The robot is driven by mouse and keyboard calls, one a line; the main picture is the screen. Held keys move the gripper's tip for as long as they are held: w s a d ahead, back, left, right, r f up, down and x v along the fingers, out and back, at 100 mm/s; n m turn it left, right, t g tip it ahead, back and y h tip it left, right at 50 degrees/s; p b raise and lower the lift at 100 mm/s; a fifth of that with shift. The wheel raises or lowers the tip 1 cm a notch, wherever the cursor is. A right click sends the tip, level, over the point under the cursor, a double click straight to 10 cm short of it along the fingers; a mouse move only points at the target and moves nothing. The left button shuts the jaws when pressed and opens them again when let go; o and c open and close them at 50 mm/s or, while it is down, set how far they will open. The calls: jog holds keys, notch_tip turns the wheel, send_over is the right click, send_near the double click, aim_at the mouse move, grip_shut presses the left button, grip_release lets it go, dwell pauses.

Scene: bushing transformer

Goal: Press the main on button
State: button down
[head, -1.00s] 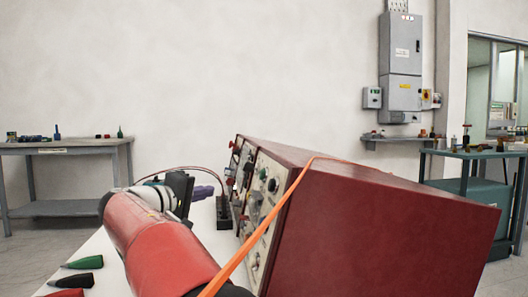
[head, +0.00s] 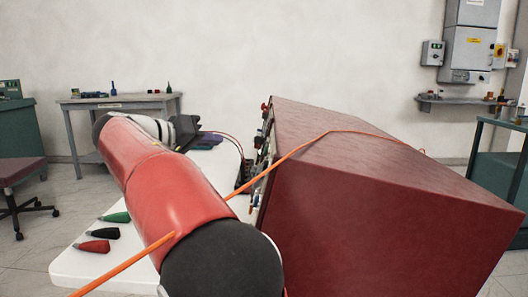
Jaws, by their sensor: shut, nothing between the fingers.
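The red test set (head: 390,200) stands on the white table at the right. Its control panel (head: 264,150) faces left and shows almost edge-on, with knobs and terminals along it. I cannot make out the main on button from this angle. My red arm reaches forward along the left of the panel. My gripper (head: 188,131) is a dark shape at the arm's far end, left of the panel and apart from it. It is shut and empty; its fingertips are mostly hidden.
An orange cable (head: 290,153) runs over the test set and across my arm. Green, black and red clips (head: 104,233) lie on the white table (head: 85,265) at the left. A workbench (head: 120,102) stands behind.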

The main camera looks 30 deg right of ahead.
aim_at(266, 151)
jog(key=s+d+f+b, duration=0.2)
jog(key=s+d+b, duration=0.2)
jog(key=d, duration=0.2)
jog(key=shift+s+d, duration=0.25)
jog(key=shift+d, duration=0.1)
dwell(1.9)
jog(key=shift+s+d+b, duration=0.2)
jog(key=shift+d+b, duration=0.1)
jog(key=shift+b, duration=0.2)
jog(key=shift+s+d+f+b, duration=0.15)
jog(key=shift+s+d+b, duration=0.15)
jog(key=shift+d+b, duration=0.1)
dwell(0.5)
dwell(0.3)
jog(key=shift+w+a+r+p, duration=0.2)
jog(key=shift+w+a+p, duration=0.15)
jog(key=shift+w+a, duration=0.25)
jog(key=shift+s+a, duration=0.1)
